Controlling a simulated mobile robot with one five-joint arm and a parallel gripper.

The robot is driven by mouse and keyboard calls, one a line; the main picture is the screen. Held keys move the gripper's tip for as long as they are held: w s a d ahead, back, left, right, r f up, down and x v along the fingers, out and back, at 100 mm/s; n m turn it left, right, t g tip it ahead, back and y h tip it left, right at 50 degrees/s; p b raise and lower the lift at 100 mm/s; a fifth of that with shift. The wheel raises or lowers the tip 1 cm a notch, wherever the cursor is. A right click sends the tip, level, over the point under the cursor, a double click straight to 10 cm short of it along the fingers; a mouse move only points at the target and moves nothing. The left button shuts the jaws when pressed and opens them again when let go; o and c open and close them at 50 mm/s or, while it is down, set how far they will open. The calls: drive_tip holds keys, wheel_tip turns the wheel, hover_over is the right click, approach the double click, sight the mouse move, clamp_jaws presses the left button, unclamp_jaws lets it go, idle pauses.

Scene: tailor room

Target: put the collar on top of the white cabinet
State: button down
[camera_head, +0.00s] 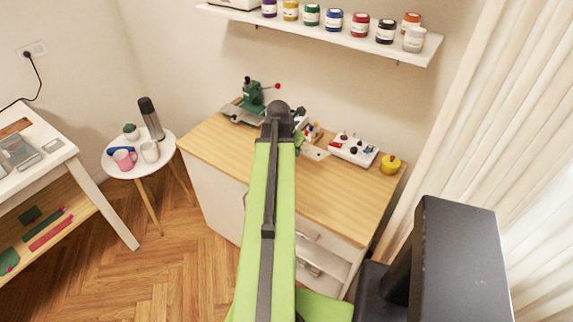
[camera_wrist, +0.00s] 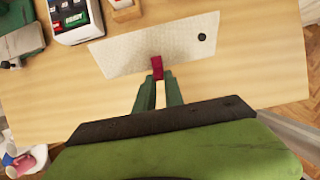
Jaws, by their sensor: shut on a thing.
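The collar (camera_wrist: 185,45) is a pale textured strip with a black button near its right end in the wrist view. A small red piece (camera_wrist: 157,67) shows at its near edge, between my fingertips. My gripper (camera_wrist: 157,82) is shut on the collar at that edge. The white cabinet (camera_head: 215,195) has a light wooden top, which fills most of the wrist view (camera_wrist: 265,75) beneath the collar. In the head view, part of the collar (camera_head: 315,153) shows right of my arm; my gripper is mostly hidden there. I cannot tell whether the collar touches the top.
A green machine (camera_head: 252,97), a white box with knobs (camera_head: 354,149) and a yellow round item (camera_head: 390,164) stand on the cabinet. Its front right top is clear. A shelf of jars (camera_head: 320,31) hangs above; a round side table (camera_head: 121,169) stands left, curtains right.

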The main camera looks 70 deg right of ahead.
drive_tip(key=w+d+f+b, duration=0.2)
drive_tip(key=w, duration=0.1)
drive_tip(key=w+d+f+b, duration=0.2)
drive_tip(key=w+f, duration=0.1)
drive_tip(key=w+d+f+b, duration=0.2)
drive_tip(key=w, duration=0.1)
drive_tip(key=shift+w+f+b, duration=0.35)
drive_tip(key=shift+b, duration=0.05)
wheel_tip(320, 180, down, 4)
drive_tip(key=b, duration=0.4)
drive_tip(key=shift+f, duration=0.2)
drive_tip(key=shift+r, duration=0.25)
drive_tip(key=shift+f, duration=0.25)
drive_tip(key=c, duration=1.4)
unclamp_jaws()
drive_tip(key=shift+r, duration=0.1)
drive_tip(key=shift+c, duration=0.2)
